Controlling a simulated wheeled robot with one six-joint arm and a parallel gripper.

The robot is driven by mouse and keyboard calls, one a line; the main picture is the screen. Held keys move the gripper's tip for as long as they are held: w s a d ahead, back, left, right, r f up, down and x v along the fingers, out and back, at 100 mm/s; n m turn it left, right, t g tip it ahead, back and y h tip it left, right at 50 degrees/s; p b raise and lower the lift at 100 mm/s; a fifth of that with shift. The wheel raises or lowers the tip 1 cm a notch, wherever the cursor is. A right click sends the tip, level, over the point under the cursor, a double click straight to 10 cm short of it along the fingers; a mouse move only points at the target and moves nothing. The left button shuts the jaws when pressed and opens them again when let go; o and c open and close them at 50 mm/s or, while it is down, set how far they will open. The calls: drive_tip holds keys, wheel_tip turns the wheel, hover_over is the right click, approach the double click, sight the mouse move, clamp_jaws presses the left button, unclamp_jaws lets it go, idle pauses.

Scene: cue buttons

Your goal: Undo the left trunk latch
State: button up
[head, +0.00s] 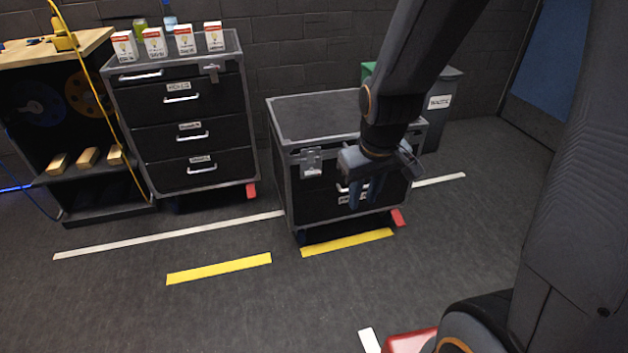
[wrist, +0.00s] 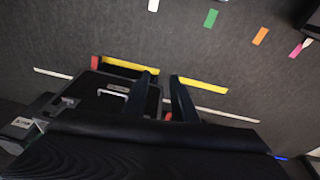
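The trunk (head: 320,115) is a black case with grey edges, standing on the floor in the middle of the head view; its dark body also shows in the wrist view (wrist: 112,87). The left latch (head: 311,163) is a silver plate at the left of its front, below the lid edge. Whether it is fastened is too small to tell. My gripper (head: 364,192) is in front of the trunk's right half, to the right of the left latch and a little lower. Its two fingers are apart and empty in the wrist view (wrist: 161,90).
A drawer cabinet (head: 185,115) with small boxes on top stands left of the trunk. A waste bin (head: 440,105) stands behind it on the right. A shelf unit (head: 75,205) is at far left. The floor in front, with yellow strips (head: 220,268), is mostly clear.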

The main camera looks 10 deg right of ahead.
drive_tip(key=w+f+n+t+b, duration=0.3)
drive_tip(key=w+f, duration=0.3)
drive_tip(key=w, duration=0.3)
drive_tip(key=w+a+f+n+t+b, duration=0.1)
drive_tip(key=w+f+n+t+b, duration=0.15)
drive_tip(key=w+f, duration=0.4)
drive_tip(key=w+f+n+t+b, duration=0.2)
drive_tip(key=w+f+n+b, duration=0.15)
drive_tip(key=w, duration=0.75)
drive_tip(key=n+t+y+b, duration=0.2)
drive_tip(key=n+t+b, duration=0.4)
drive_tip(key=n+t, duration=0.2)
approach(312, 172)
drive_tip(key=w, duration=0.2)
drive_tip(key=w+b, duration=0.1)
drive_tip(key=w, duration=0.4)
drive_tip(key=shift+w+a+f+b, duration=0.2)
drive_tip(key=shift+w+a+b, duration=0.05)
drive_tip(key=shift+a+b, duration=0.05)
clamp_jaws()
